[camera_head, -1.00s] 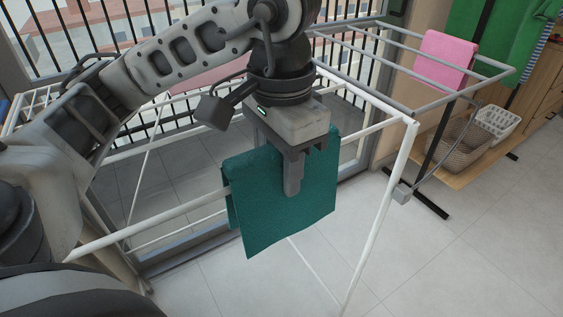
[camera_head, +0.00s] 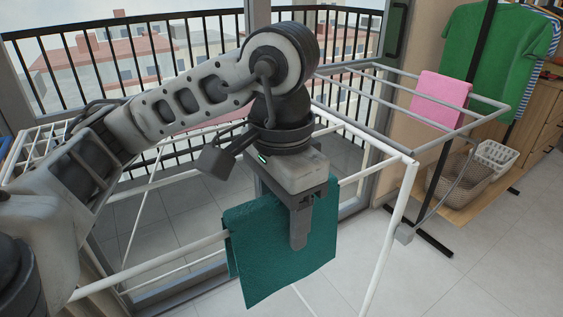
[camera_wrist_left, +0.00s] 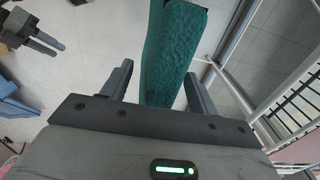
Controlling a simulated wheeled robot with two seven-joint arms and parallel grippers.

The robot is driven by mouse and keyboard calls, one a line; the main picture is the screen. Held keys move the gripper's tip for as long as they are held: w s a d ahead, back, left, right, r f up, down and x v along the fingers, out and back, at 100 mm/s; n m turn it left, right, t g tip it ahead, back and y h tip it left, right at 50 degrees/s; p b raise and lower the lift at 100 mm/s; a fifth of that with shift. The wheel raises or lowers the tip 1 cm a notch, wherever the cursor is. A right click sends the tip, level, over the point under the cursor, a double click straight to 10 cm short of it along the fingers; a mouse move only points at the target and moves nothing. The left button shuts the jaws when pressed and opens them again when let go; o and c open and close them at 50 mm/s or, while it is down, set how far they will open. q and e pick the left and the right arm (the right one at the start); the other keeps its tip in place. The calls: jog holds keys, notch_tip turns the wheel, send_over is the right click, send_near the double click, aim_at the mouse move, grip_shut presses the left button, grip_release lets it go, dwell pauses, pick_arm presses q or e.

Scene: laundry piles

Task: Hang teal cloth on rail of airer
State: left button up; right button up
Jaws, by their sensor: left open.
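The teal cloth (camera_head: 262,262) is draped over the white front rail (camera_head: 165,260) of the airer, with one layer hanging on each side. My left gripper (camera_head: 300,236) points down at the cloth's top, one finger in front of it. In the left wrist view the cloth (camera_wrist_left: 172,60) lies between the two spread fingers, with gaps on both sides. The far finger is hidden behind the cloth in the head view. A dark gripper (camera_wrist_left: 50,42), seemingly my right one, shows small at the wrist view's upper left; its opening is unclear.
A pink cloth (camera_head: 441,97) hangs on the airer's grey side wing (camera_head: 487,122). A green garment (camera_head: 490,55) hangs behind. A wicker basket (camera_head: 460,178) and a white basket (camera_head: 497,158) sit on a low shelf. The floor (camera_head: 480,270) at right is clear.

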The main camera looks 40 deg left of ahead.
pick_arm(q)
jog(key=shift+r, duration=0.3)
notch_tip(320, 180, up, 15)
jog(key=p, duration=0.5)
jog(key=shift+r+p, duration=0.2)
jog(key=shift+p, duration=0.15)
pick_arm(e)
notch_tip(320, 180, up, 2)
jog(key=shift+w+d+r+g, duration=0.1)
jog(key=shift+r+g, duration=0.05)
jog(key=shift+g, duration=0.15)
